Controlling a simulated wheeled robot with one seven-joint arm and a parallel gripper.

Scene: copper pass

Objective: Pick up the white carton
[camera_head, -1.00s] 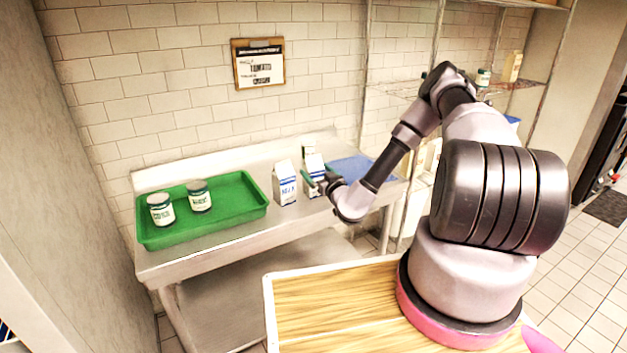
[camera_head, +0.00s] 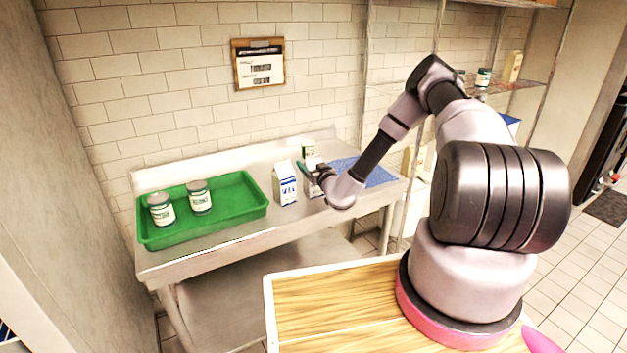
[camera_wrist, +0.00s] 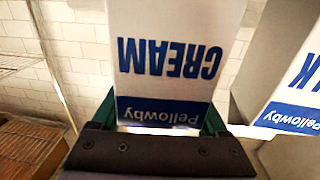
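Two white cartons with blue print stand on the steel table. The left carton (camera_head: 286,186) is upright with a peaked top; part of it, with letters ending in "LK", shows at the right of the wrist view (camera_wrist: 293,85). The other carton, marked CREAM (camera_wrist: 168,62), fills the middle of the wrist view, upside down there; in the head view my gripper (camera_head: 308,172) mostly hides it. My gripper's green fingers (camera_wrist: 160,118) lie on either side of the CREAM carton, close to its edges. Whether they press on it cannot be told.
A green tray (camera_head: 235,215) holding two jars, a left jar (camera_head: 161,210) and a right jar (camera_head: 199,197), sits at the table's left. A blue mat (camera_head: 378,175) lies to the right. The wall is close behind.

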